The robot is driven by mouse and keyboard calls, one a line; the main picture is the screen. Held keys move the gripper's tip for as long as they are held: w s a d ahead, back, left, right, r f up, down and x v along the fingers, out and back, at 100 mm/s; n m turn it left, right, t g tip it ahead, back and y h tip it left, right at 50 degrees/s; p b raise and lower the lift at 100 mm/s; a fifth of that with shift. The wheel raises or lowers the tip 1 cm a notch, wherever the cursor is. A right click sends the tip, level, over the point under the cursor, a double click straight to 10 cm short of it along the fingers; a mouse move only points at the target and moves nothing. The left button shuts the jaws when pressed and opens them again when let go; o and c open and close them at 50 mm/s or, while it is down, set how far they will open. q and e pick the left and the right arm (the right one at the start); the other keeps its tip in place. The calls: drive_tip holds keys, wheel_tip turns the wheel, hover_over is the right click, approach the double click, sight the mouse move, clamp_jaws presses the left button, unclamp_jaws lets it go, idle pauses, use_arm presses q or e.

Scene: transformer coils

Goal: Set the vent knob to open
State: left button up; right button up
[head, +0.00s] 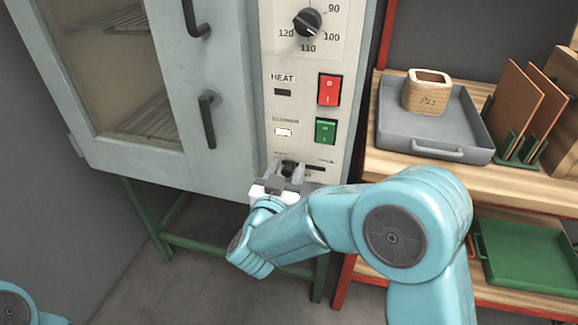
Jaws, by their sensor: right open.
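The vent knob (290,168) is a small dark knob low on the oven's control panel, under the green switch. My right gripper (284,172) is at the panel, open, with its fingertips on either side of the knob. I cannot tell whether the fingers touch it. The gripper covers part of the knob and its labels, so the knob's setting is not readable. Part of my left arm shows in the lower left corner; its gripper is out of view.
The panel (268,55) also carries a dial (307,22), a red switch (329,89) and a green switch (325,131). The oven door (178,60) is at left. A shelf at right holds a grey tray (400,135) with a coil (427,95), and upright boards (520,95).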

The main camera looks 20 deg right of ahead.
sight(320, 167)
drive_tip(key=shift+w+d+f, duration=0.1)
drive_tip(key=shift+w+f, duration=0.05)
drive_tip(key=shift+w, duration=0.05)
use_arm(q)
drive_tip(key=shift+w+d, duration=0.15)
drive_tip(key=shift+w, duration=0.05)
use_arm(e)
drive_tip(key=shift+s, duration=0.1)
clamp_jaws()
drive_tip(key=shift+s+d, duration=0.25)
drive_tip(key=shift+d, duration=0.1)
use_arm(q)
drive_tip(key=shift+s+d+f, duration=0.2)
drive_tip(key=shift+s+d, duration=0.35)
drive_tip(key=shift+d, duration=0.05)
use_arm(e)
drive_tip(key=s+d, duration=0.2)
drive_tip(key=d, duration=0.1)
drive_tip(key=s+d, duration=0.1)
drive_tip(key=shift+d, duration=0.35)
